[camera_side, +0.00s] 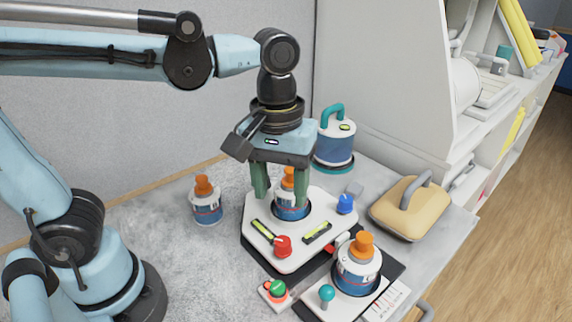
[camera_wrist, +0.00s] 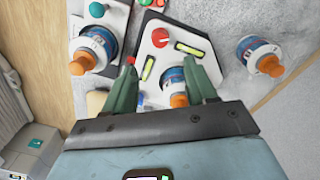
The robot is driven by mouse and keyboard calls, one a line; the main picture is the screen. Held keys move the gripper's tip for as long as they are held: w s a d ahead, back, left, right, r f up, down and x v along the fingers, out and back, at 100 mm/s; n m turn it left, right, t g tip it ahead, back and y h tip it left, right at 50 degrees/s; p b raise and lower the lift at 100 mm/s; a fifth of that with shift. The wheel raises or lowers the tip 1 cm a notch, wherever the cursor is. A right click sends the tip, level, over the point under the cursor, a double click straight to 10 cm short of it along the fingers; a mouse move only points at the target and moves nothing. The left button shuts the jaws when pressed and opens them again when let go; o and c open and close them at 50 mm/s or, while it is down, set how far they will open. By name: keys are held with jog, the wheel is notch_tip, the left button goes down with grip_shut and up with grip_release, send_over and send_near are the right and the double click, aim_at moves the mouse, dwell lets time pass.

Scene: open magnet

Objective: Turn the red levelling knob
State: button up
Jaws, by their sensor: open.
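The red levelling knob (camera_side: 282,246) sits at the front corner of a white plate (camera_side: 262,262), beside a green-yellow level vial (camera_side: 263,231). It also shows in the wrist view (camera_wrist: 160,37), beyond my fingertips. My gripper (camera_side: 280,198) points down over the back of the plate, its green fingers apart. An orange-capped canister (camera_side: 290,212) stands between or just behind the fingers; I cannot tell if they touch it. In the wrist view my gripper (camera_wrist: 162,65) is open, with the canister (camera_wrist: 172,82) between its fingers and the red knob clear of them.
A blue knob (camera_side: 345,204) and a second vial (camera_side: 317,233) are on the plate. Orange-capped canisters stand left (camera_side: 207,208) and front right (camera_side: 357,270). A green button (camera_side: 278,288) and teal knob (camera_side: 326,293) are in front. A tan handled case (camera_side: 408,210) lies right.

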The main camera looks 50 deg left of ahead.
aim_at(282, 241)
notch_tip(282, 241, down, 11)
jog(key=shift+d+f, duration=0.1)
jog(key=shift+f, duration=0.1)
dwell(0.5)
grip_shut()
dwell(0.3)
jog(key=shift+m, duration=0.4)
jog(key=m, duration=0.5)
jog(key=shift+m, duration=0.3)
jog(key=m, duration=0.6)
jog(key=shift+m, duration=0.3)
